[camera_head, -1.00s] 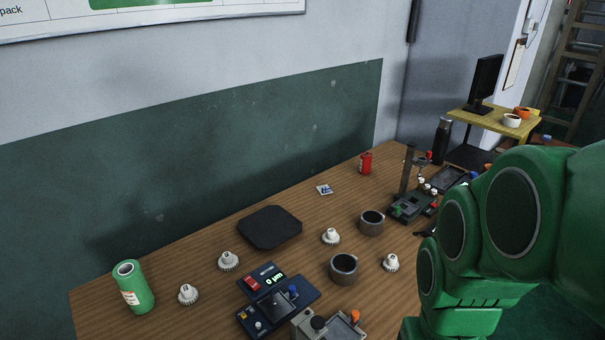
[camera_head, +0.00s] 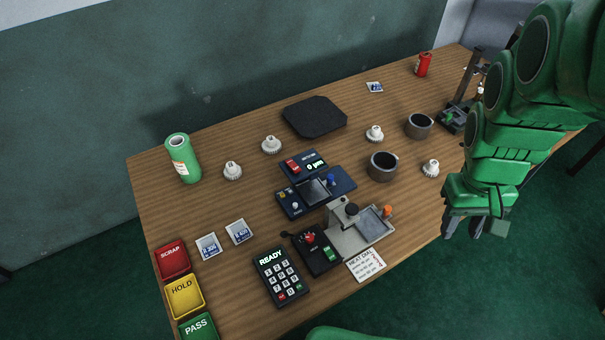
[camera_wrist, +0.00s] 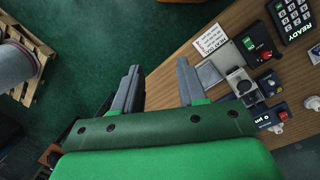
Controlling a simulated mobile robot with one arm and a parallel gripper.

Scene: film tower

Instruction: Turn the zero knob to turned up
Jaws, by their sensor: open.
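A dark blue gauge unit (camera_head: 340,186) with a lit display, a red switch (camera_head: 292,166) and a blue knob (camera_head: 331,180) stands mid-table. On its front left part is a small white-tipped knob (camera_head: 295,206); its label is too small to read, so I cannot tell if it is the zero knob. A grey block beside it carries a black knob (camera_head: 352,209) and an orange knob (camera_head: 387,210). My gripper (camera_head: 475,230) is at the table's right front edge, apart from all knobs. In the wrist view my gripper (camera_wrist: 158,75) is open and empty; the gauge unit's display (camera_wrist: 262,120) is at right.
A keypad (camera_head: 279,275), a black box with a red knob (camera_head: 310,238) and a card (camera_head: 366,265) lie along the front. White gears, grey rings (camera_head: 383,166), a black pad (camera_head: 315,117) and a green can (camera_head: 183,158) stand behind. Bare wood lies right of the grey block.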

